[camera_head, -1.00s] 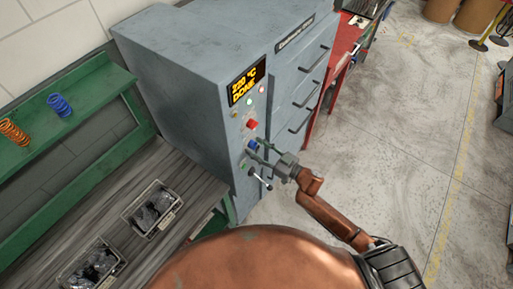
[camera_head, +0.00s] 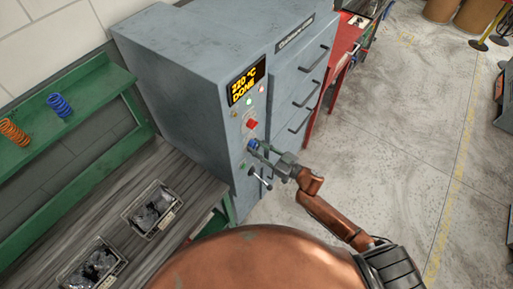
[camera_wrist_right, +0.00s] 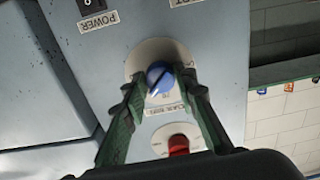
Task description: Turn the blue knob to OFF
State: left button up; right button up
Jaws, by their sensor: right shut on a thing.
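The blue knob (camera_head: 253,145) is on the front panel of the grey cabinet (camera_head: 185,65). In the right wrist view the blue knob (camera_wrist_right: 160,76) sits on a round pale dial plate, with a dark line across its face. My right gripper (camera_head: 262,149) is at the panel, shut on the blue knob. In the right wrist view its green fingers (camera_wrist_right: 160,90) stand on either side of the knob. The dial's markings are too small to read. My left gripper is not in view.
A red knob (camera_wrist_right: 178,145) shows in the wrist view. Bins (camera_head: 178,208) stand on the workbench at left.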

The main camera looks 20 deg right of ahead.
jog(key=shift+n+b, duration=5.65)
jog(key=shift+n, duration=9.15)
